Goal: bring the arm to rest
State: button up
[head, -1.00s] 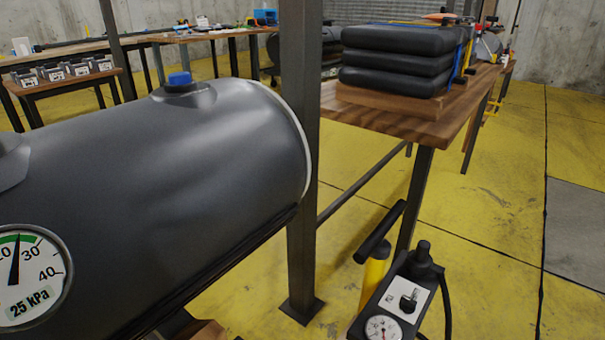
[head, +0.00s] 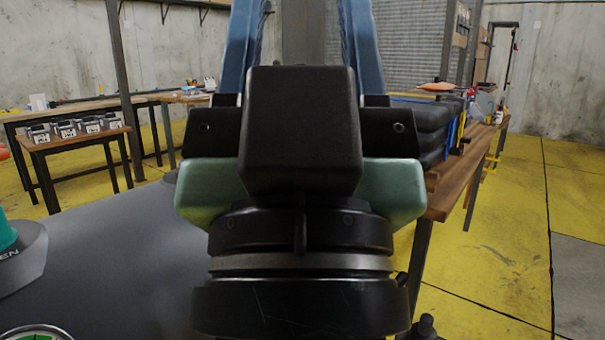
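My gripper (head: 302,25) fills the middle of the head view, pointing up. Its two blue fingers stand wide apart with nothing seen between them; their tips run out of the top edge. Below them are black brackets, a black block, a pale green body and my black wrist rings.
A big dark grey inflatable tube (head: 125,250) lies at the lower left, with a teal fitting (head: 6,236) and a gauge (head: 38,334) cut off by the frame. A wooden table (head: 446,190) with stacked dark inflatables (head: 434,125) stands behind my gripper at right. Yellow floor (head: 510,220) is clear at right.

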notch_tip(320, 180, up, 34)
jog(key=p, duration=3.1)
jog(key=shift+r+p, duration=0.15)
jog(key=shift+p, duration=0.2)
